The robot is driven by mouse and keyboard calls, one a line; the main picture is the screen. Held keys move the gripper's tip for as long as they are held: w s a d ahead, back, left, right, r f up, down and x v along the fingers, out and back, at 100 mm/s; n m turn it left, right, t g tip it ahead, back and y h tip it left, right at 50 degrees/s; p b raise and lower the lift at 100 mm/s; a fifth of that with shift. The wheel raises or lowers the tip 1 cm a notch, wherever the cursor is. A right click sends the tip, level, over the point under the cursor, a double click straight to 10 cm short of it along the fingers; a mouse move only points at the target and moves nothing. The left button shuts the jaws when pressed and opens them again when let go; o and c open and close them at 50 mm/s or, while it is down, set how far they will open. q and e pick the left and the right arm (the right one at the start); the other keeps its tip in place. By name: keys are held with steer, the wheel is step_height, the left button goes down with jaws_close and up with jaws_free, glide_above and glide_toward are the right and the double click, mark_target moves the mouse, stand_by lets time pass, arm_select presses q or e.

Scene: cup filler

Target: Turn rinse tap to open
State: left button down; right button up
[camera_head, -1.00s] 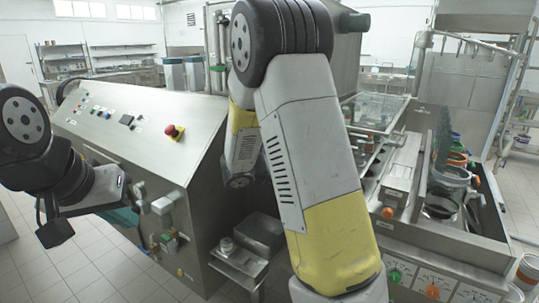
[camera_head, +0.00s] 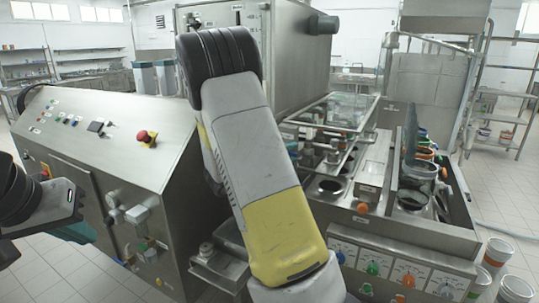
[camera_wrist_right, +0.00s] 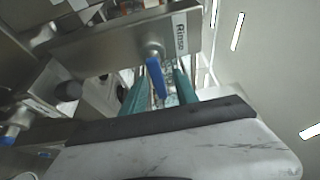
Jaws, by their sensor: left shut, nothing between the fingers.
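In the right wrist view, the rinse tap has a blue lever (camera_wrist_right: 157,80) on a round metal fitting, beside a white label reading "Rinse" (camera_wrist_right: 181,33). My right gripper (camera_wrist_right: 160,84) is open, with one teal finger on each side of the blue lever. I cannot tell whether either finger touches it. In the head view my right gripper is hidden beyond my grey and yellow right arm. My left gripper (camera_head: 76,233) is shut and empty at the lower left, close to the front of the steel cabinet.
The steel cabinet (camera_head: 95,130) carries a red stop button (camera_head: 147,138) and pipe fittings. The steel filler machine (camera_head: 420,225) has several coloured knobs along its front. White buckets (camera_head: 496,255) stand at the right. Another blue lever (camera_wrist_right: 12,134) shows in the right wrist view.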

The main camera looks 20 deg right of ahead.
steer(key=shift+c, duration=0.2)
jaws_close()
steer(key=shift+f, duration=0.1)
steer(key=m, duration=0.1)
steer(key=f+m+y, duration=0.1)
steer(key=m, duration=0.1)
steer(key=shift+y, duration=0.3)
steer(key=m+y, duration=0.1)
steer(key=m, duration=0.1)
steer(key=w+a+f+m+t+y, duration=0.1)
steer(key=m, duration=0.2)
steer(key=f+m+y, duration=0.1)
steer(key=m, duration=0.1)
steer(key=shift+w+a+f+t+y, duration=0.2)
steer(key=shift+w+t+y, duration=0.1)
steer(key=shift+t+y, duration=0.1)
steer(key=shift+w+a+f+m+t+y, duration=0.15)
steer(key=shift+w+m+t+y, duration=0.1)
steer(key=shift+m, duration=0.3)
steer(key=shift+w+a+r+m+t+y, duration=0.1)
steer(key=shift+a+m+t+y, duration=0.15)
steer(key=shift+m, duration=0.35)
steer(key=shift+w+a+f+m+t+y, duration=0.1)
steer(key=shift+w+m+y, duration=0.15)
steer(key=shift+m, duration=0.3)
